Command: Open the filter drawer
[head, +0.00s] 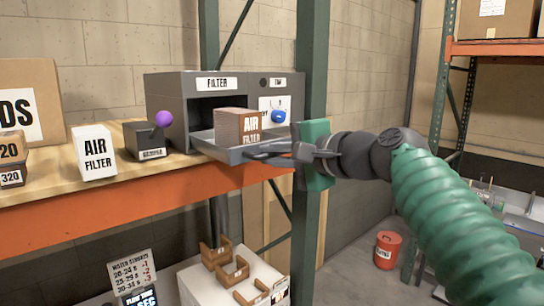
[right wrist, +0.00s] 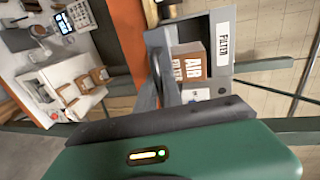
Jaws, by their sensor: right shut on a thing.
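The grey filter unit (head: 172,95) stands on the shelf with a "FILTER" label above its opening. Its filter drawer (head: 205,143) sticks out of the opening toward me, so it stands open. A brown air filter box (head: 229,126) sits in the drawer. The right wrist view also shows this box (right wrist: 188,62) inside the drawer. My right gripper (head: 264,154) is at the drawer's front and shut on it, apparently on its handle; the exact grip is partly hidden by the fingers. My left gripper is in neither view.
A blue knob (head: 279,116) is on the unit's right side. A green upright post (head: 311,70) stands close beside my right gripper.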

